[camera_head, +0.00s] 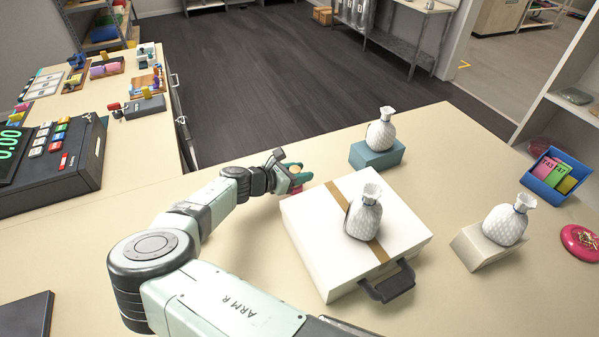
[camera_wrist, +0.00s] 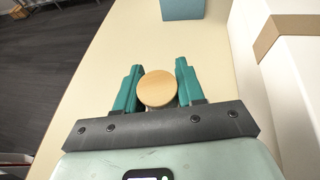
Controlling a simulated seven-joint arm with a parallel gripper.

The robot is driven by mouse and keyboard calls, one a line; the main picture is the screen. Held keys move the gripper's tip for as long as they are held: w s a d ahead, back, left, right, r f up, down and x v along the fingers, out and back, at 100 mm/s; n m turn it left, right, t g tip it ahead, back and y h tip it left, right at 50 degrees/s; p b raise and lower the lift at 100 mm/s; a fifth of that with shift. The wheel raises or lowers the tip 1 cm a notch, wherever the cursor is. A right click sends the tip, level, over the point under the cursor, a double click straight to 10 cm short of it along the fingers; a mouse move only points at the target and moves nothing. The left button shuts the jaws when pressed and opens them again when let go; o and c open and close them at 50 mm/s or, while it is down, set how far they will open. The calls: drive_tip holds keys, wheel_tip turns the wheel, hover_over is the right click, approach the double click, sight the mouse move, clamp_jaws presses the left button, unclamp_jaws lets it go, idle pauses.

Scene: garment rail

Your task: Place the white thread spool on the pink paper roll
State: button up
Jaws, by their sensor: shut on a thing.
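My gripper (camera_head: 291,172) is at the far edge of the cream table, just left of the white case. In the wrist view its two green fingers (camera_wrist: 160,68) stand on either side of a round, tan, wood-like disc, the top end of the thread spool (camera_wrist: 157,88). The spool's white thread is mostly hidden below that disc. In the head view a small pink patch, possibly the pink paper roll (camera_head: 297,190), shows right under the fingers. The rest of it is hidden, and I cannot tell whether the spool touches it.
The white case (camera_head: 316,253) with a tan band and black handle lies close right, a white vase (camera_head: 364,218) on it. Other vases stand on a teal block (camera_head: 377,155) and a beige block (camera_head: 476,246). A blue bin (camera_head: 549,178) is farther right. The table's far edge is near.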

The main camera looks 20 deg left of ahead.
drive_tip(key=shift+f, duration=0.1)
drive_tip(key=o, duration=1)
drive_tip(key=shift+s+a+r, duration=0.15)
drive_tip(key=shift+a+r, duration=0.05)
drive_tip(key=shift+r, duration=0.05)
drive_tip(key=v, duration=1.1)
drive_tip(key=shift+s+r, duration=0.1)
drive_tip(key=shift+s, duration=0.15)
drive_tip(key=shift+w, duration=0.1)
